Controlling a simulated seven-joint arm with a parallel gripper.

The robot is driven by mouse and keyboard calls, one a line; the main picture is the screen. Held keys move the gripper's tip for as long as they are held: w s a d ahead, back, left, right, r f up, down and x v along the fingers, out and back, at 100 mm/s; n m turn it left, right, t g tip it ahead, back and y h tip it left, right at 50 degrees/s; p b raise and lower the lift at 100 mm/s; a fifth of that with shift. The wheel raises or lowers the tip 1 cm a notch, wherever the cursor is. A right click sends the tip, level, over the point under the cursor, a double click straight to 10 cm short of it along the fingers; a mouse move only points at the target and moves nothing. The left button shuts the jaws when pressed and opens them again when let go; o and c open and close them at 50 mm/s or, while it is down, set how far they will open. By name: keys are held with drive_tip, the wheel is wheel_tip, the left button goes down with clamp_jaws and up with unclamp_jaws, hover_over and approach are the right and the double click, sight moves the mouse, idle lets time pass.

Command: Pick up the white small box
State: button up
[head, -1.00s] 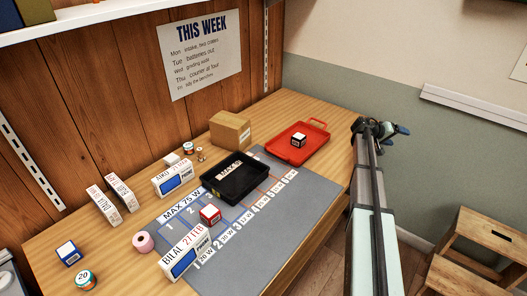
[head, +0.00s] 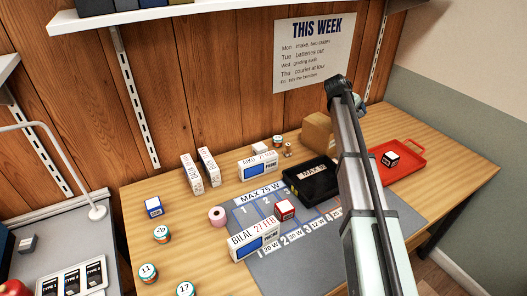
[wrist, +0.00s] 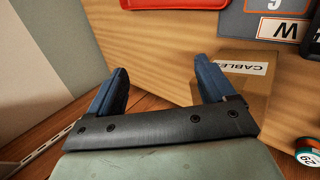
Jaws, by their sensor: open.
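A small white box (head: 260,147) lies on the wooden table (head: 130,200) in the head view, just behind a white phone box (head: 258,164) with a blue panel. It is not visible in the wrist view. My gripper (wrist: 160,67) is open in the wrist view, with two blue fingers apart and nothing between them. It is above the table's back edge, near the cardboard box (wrist: 228,95) labelled CABLES. In the head view my arm hides most of the gripper.
A black tray (head: 310,187) sits on the grey mat (head: 300,270). A red tray (head: 408,168) holds a black-and-white cube (head: 390,159). A shelf (head: 130,15) overhangs the back.

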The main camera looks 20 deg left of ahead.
drive_tip(key=s+a+r+n+y, duration=0.1)
drive_tip(key=s+a+n, duration=0.15)
drive_tip(key=a, duration=0.65)
drive_tip(key=s+a+r+n+g+y, duration=0.1)
drive_tip(key=s+a+r+n+y, duration=0.15)
drive_tip(key=a, duration=0.55)
drive_tip(key=s+a+n+y, duration=0.1)
drive_tip(key=s+a+n, duration=0.15)
drive_tip(key=a, duration=0.65)
drive_tip(key=n+g+y, duration=0.1)
drive_tip(key=n+g, duration=0.3)
drive_tip(key=n, duration=0.7)
hover_over(260, 146)
wheel_tip(260, 146, down, 6)
wheel_tip(260, 146, down, 14)
drive_tip(key=shift+r, duration=0.2)
drive_tip(key=c, duration=1.1)
drive_tip(key=shift+r, duration=0.1)
